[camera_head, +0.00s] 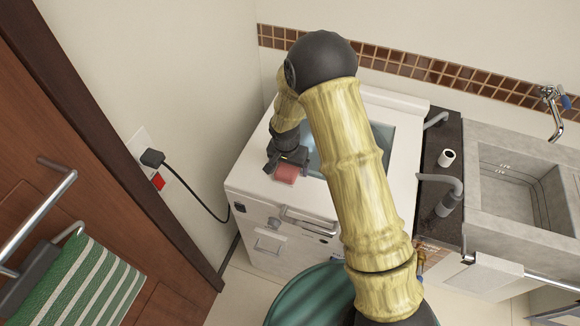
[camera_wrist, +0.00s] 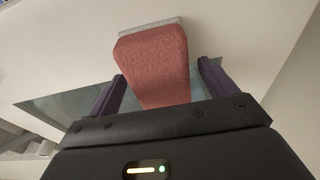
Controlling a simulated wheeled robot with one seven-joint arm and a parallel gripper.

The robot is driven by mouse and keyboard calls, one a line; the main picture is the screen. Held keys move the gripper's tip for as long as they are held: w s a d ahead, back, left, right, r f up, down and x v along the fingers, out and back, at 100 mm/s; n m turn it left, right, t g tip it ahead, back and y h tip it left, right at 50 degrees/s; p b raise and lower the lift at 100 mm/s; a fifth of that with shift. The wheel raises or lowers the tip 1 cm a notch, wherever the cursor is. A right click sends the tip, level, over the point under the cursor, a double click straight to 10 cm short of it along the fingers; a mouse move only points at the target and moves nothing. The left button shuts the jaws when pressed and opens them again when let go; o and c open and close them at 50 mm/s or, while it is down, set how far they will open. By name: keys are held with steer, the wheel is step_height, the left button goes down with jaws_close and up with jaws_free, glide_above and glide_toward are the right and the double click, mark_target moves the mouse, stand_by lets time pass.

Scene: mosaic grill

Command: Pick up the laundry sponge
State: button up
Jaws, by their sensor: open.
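The laundry sponge (camera_head: 287,173) is a pinkish-red block on the white top of the washing machine (camera_head: 252,187), near its front left. In the wrist view the sponge (camera_wrist: 156,62) has a pale grey layer along its far edge. My gripper (camera_head: 285,161) is over the machine top at the sponge. In the wrist view my gripper (camera_wrist: 160,85) is open, with one dark purple finger on each side of the sponge. Gaps show between the sponge and both fingers. The near end of the sponge is hidden by the gripper body.
A glass panel (camera_head: 313,160) is set in the machine top. To the right are a dark counter (camera_head: 437,150), a white roll (camera_head: 446,158) and a grey sink (camera_head: 515,190). A green bin (camera_head: 300,295) stands in front. A wooden door (camera_head: 75,150) is at left.

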stand_by(0.4)
steer(key=shift+s+a, duration=0.1)
steer(key=shift+s, duration=0.05)
steer(key=c, duration=1.1)
steer(key=shift+o, duration=0.2)
steer(key=shift+r, duration=0.1)
steer(key=shift+r, duration=0.3)
step_height(320, 180, up, 9)
steer(key=b, duration=0.2)
steer(key=shift+r+b, duration=0.15)
steer(key=shift+b, duration=0.15)
